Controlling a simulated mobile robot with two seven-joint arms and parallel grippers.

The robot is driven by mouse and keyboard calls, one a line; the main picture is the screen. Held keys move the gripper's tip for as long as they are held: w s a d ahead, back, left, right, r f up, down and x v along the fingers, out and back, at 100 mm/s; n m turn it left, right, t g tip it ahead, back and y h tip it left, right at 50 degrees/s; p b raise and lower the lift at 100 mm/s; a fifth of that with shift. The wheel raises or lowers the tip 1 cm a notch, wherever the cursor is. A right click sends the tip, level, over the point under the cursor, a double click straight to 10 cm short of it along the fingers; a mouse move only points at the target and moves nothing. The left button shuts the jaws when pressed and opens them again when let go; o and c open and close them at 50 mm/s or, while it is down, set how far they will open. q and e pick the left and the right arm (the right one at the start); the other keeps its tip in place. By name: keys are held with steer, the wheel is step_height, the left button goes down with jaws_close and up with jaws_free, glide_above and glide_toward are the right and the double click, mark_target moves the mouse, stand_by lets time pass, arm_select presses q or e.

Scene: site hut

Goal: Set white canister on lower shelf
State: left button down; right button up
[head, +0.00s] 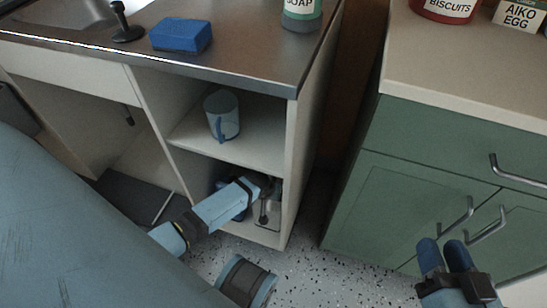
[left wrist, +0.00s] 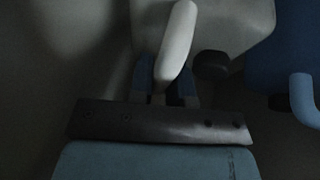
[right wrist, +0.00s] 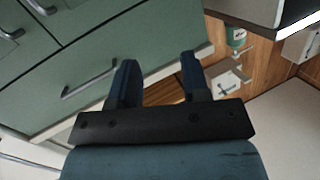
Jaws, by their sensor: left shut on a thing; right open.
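The white canister (left wrist: 215,25) fills the top of the left wrist view, with its pale handle (left wrist: 176,45) between my left fingers (left wrist: 165,80). In the head view, my left gripper (head: 264,190) reaches into the lower compartment of the open cabinet. It is shut on the handle, and the canister is mostly hidden there behind my gripper. Whether its base touches the lower shelf (head: 262,234) cannot be told. My right gripper (head: 442,246) is open and empty in front of the green cabinet. It also shows in the right wrist view (right wrist: 160,65).
A dark blue vessel with a light blue handle (left wrist: 302,98) stands close to the right of the canister in the left wrist view. A pale blue mug (head: 222,116) stands on the shelf above. A blue sponge (head: 181,36) and soap bottle (head: 301,14) sit on the counter.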

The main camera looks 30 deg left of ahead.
arm_select(q)
steer(key=c, duration=1.1)
jaws_free()
steer(key=shift+f, duration=0.1)
steer(key=shift+s+r, duration=0.1)
steer(key=shift+r, duration=0.35)
steer(key=p+v, duration=0.4)
steer(key=v, duration=0.3)
arm_select(e)
step_height(320, 180, up, 6)
steer(key=m+t, duration=0.1)
steer(key=t, duration=0.1)
steer(key=shift+d, duration=0.2)
arm_select(q)
steer(key=shift+f, duration=0.1)
